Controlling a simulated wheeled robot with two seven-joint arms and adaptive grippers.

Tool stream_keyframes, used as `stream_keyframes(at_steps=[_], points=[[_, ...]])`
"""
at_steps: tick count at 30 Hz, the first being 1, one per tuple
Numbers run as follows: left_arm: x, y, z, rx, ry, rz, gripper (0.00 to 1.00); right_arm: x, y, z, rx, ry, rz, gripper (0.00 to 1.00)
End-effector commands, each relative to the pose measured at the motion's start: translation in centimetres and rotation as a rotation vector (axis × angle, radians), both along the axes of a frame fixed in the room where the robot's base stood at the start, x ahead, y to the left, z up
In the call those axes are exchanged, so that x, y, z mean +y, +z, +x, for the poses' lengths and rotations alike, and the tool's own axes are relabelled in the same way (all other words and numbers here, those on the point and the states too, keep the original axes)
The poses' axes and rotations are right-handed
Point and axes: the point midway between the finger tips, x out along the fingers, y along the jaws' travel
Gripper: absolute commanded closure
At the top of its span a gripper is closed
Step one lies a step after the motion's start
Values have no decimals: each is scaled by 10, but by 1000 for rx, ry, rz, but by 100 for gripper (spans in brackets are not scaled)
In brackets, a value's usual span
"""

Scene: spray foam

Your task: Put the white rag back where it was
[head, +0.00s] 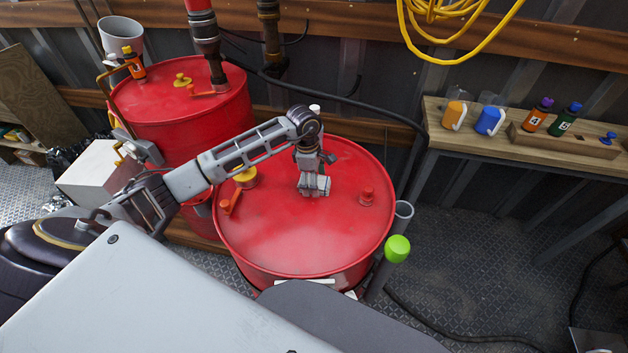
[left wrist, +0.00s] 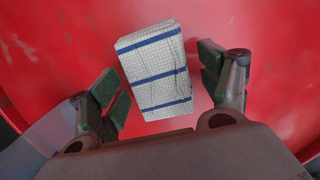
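The white rag (left wrist: 155,70) is a folded block with blue stripes, lying on the red top of the front barrel (head: 290,235). My left gripper (left wrist: 158,82) is open, with one dark-padded finger on each side of the rag. A gap shows between the rag and each finger, so it is not gripped. In the head view my left arm reaches over the barrel from the left, with the left gripper (head: 314,186) pointing down at the barrel top. The rag cannot be clearly told from the gripper there. My right gripper is not in view.
A yellow cap (head: 246,178) and a red cap (head: 367,196) rise from the front barrel. A wooden shelf (head: 480,138) with bottles is at right.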

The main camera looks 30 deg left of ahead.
Motion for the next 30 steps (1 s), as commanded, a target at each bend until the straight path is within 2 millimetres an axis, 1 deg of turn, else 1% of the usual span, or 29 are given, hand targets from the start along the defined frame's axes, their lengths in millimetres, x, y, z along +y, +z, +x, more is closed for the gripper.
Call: stream_keyframes(at_steps=[9, 15, 20, 23, 26, 30], points=[[0, 0, 0, 0, 0, 0, 21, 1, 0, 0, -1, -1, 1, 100], [0, 4, 0, 0, 0, 0, 21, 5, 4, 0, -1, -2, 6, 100], [3, 20, 1, -4, -1, 2, 21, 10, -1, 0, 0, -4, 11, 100], [4, 33, 0, -3, -1, 1, 21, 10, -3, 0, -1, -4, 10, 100], [6, 47, 0, -3, 0, 1, 21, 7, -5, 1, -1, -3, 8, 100], [8, 67, -1, -3, -1, 1, 21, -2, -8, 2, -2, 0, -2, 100]])
